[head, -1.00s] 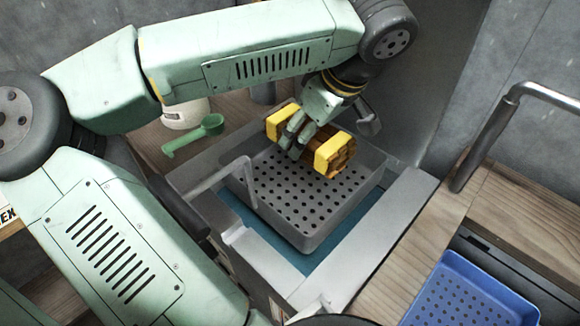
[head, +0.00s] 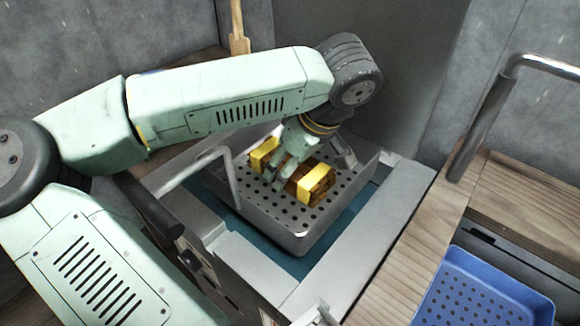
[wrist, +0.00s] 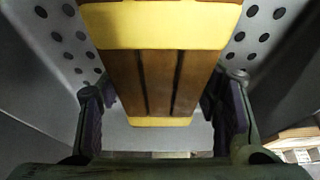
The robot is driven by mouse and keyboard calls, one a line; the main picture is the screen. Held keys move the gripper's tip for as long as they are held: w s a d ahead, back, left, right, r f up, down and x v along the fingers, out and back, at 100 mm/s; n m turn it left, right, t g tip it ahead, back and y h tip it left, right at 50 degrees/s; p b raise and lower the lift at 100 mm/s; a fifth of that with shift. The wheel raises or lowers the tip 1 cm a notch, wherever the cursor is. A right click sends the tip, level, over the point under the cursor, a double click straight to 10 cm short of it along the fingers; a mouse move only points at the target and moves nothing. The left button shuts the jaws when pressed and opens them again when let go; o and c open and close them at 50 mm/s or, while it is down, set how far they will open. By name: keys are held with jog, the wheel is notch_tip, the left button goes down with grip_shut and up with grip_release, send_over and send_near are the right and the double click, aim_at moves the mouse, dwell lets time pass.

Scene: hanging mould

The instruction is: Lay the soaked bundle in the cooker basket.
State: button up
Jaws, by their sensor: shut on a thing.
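The bundle (head: 319,183) is brown and ribbed, with two yellow bands across it. My gripper (head: 284,180) is shut on its middle, between the bands. The bundle is inside the grey perforated cooker basket (head: 301,243), low and close to the holed floor; I cannot tell whether it touches. The basket sits in the cooker (head: 365,245), above teal liquid. In the wrist view the bundle (wrist: 150,82) lies between the two dark fingers of my gripper (wrist: 162,105). Its underside is hidden.
The basket's bent grey handle (head: 228,178) rises at its left side. A wooden counter (head: 425,225) and a blue perforated tray (head: 478,290) are to the right. A metal rail (head: 485,120) stands above the counter. The front part of the basket floor is clear.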

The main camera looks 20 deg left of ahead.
jog(key=shift+r, duration=0.1)
jog(key=shift+f, duration=0.2)
jog(key=o, duration=1.5)
jog(key=shift+r, duration=0.1)
jog(key=shift+o, duration=0.2)
jog(key=shift+r, duration=0.1)
jog(key=p+v, duration=0.6)
jog(key=v, duration=0.4)
jog(key=shift+r, duration=0.45)
jog(key=shift+s+d+r+p, duration=0.15)
jog(key=shift+d+r+p, duration=0.2)
jog(key=shift+r+p, duration=0.2)
